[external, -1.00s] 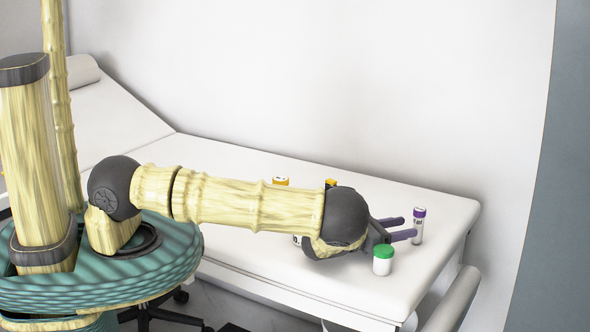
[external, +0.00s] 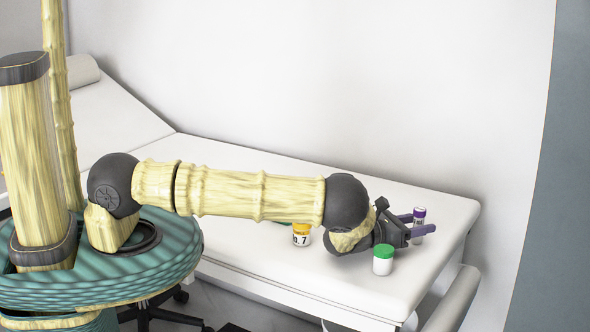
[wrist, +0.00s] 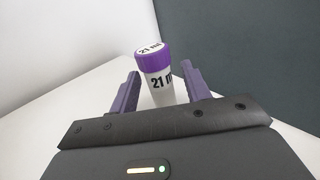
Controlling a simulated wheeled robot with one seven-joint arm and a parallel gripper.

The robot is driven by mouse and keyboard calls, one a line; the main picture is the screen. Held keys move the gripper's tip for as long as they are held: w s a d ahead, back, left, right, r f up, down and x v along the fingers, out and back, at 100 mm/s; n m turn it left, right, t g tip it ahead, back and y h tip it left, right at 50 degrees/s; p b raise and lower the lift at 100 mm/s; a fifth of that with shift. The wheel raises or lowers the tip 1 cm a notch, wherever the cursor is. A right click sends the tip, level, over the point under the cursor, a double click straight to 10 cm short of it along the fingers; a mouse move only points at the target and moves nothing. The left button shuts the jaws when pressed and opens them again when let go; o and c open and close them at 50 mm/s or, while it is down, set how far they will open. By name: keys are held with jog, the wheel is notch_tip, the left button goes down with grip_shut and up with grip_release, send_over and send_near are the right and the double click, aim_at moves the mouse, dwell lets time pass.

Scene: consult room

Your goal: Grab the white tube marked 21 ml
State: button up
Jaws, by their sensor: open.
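The white tube with a purple cap (external: 419,213) stands upright near the right end of the white couch. In the wrist view the tube (wrist: 160,84) reads "21 ml" on its cap, with part of the same mark on its body. My gripper (wrist: 158,82) is open, with one purple finger to each side of the tube. The lower part of the tube is hidden behind the gripper body.
A white jar with a green lid (external: 383,259) stands close beside my wrist, towards the front edge. A white jar with an orange lid (external: 301,235) marked "0.7" stands below my forearm. The couch (external: 380,300) ends just right of the tube, with a wall behind.

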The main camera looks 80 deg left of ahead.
jog(key=c, duration=1)
jog(key=shift+c, duration=0.2)
notch_tip(320, 180, up, 10)
dwell(0.4)
